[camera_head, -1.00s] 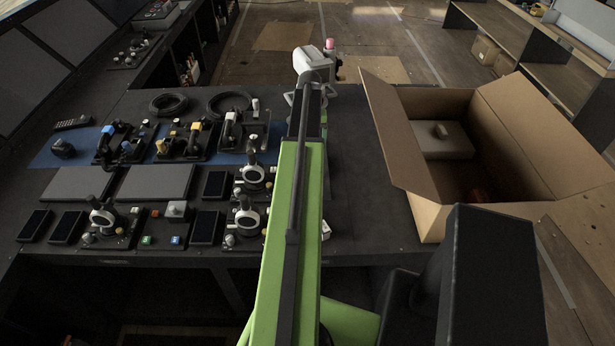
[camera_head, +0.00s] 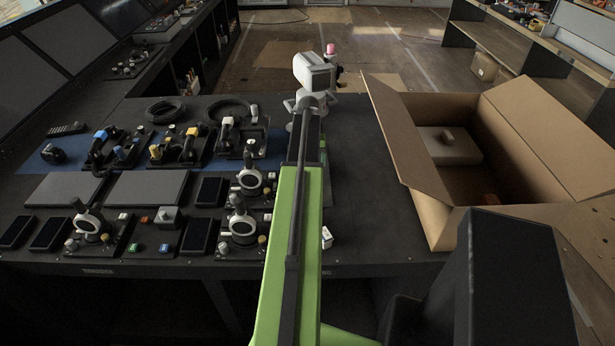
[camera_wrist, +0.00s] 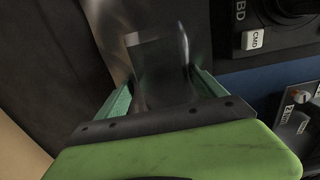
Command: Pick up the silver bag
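A shiny, partly see-through silver bag (camera_wrist: 158,62) shows in the wrist view, in front of my gripper. My gripper (camera_wrist: 163,77) has its two green fingers apart, one to each side of the bag. I see no clear sign that they press on it. In the head view my green arm reaches forward over the dark console top, and its far end hides the fingers and the bag.
An open cardboard box (camera_head: 436,200) stands on the right with a grey case (camera_head: 447,146) inside. Left of my arm are joysticks, dark panels and cable coils (camera_head: 232,108). A white device (camera_head: 315,72) stands at the console's far edge. Bare console lies between arm and box.

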